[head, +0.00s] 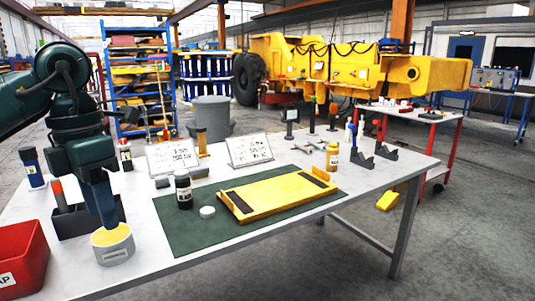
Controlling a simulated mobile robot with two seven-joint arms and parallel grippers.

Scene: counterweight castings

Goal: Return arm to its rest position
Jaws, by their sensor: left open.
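My left arm comes in from the left, and its gripper (105,222) points down over the table's left front. The sensed jaws are open, though from this side the fingers overlap into one dark blue shape. The fingertips overlap the pale yellow top of a round grey-banded pot (117,254); I cannot tell whether they touch it or are just above or behind it. No object shows held in the jaws. My right gripper is not in view.
A red bin (20,262) stands left of the pot, and a dark holder (75,222) behind it. A dark bottle (184,190), white lid (207,212) and yellow plate (277,195) rest on a green mat (195,240).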

